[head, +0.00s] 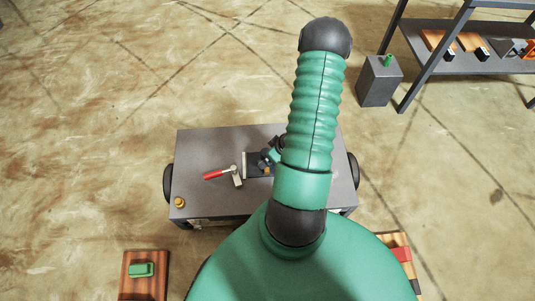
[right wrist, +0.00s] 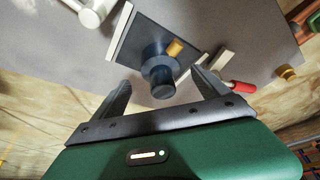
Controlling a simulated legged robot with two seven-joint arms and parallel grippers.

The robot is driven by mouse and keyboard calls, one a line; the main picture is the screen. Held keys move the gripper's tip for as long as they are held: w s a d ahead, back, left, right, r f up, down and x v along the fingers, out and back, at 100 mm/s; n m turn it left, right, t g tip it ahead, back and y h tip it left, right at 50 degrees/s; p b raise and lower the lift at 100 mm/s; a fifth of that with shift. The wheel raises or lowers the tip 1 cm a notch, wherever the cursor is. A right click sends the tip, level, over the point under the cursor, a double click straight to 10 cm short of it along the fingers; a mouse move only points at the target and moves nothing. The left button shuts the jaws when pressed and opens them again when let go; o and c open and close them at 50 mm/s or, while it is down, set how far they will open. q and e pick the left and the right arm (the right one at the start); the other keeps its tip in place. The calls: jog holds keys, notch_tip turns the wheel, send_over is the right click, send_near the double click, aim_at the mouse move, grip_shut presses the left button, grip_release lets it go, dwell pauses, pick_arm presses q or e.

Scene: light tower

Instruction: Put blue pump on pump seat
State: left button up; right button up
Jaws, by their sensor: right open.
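The dark blue pump (right wrist: 160,68), with a small orange piece on it, appears to rest on the dark plate of the pump seat (right wrist: 134,42) in the right wrist view. The seat has light bars along its sides. My right gripper (right wrist: 161,80) is open, its two fingers on either side of the pump's near end, with visible gaps. In the head view the seat (head: 254,165) is on the grey table (head: 210,148), and my green arm covers part of it. Whether the pump is fully seated cannot be told. My left gripper is out of view.
A red-handled clamp (head: 219,173) stands left of the seat, and a brass knob (head: 179,202) is at the table's front left corner. A wooden board with a green block (head: 141,270) is at lower left. A shelf (head: 430,50) and a grey box (head: 379,85) stand at upper right.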

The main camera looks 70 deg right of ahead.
jog(key=w+a+r+n+g+p, duration=0.1)
jog(key=w+a+r, duration=0.35)
jog(key=r, duration=0.25)
jog(key=w+a+r+n+g+p, duration=0.1)
jog(key=w+a+r, duration=0.2)
jog(key=w+r, duration=0.35)
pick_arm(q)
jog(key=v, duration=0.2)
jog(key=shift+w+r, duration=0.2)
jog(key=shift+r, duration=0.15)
pick_arm(e)
jog(key=w+a+r, duration=0.1)
jog(key=a+r, duration=0.4)
jog(key=a, duration=0.5)
jog(key=w+a+r+n+y, duration=0.1)
jog(key=a+r, duration=0.4)
jog(key=a, duration=0.6)
jog(key=shift+n, duration=0.3)
jog(key=shift+w+r, duration=0.1)
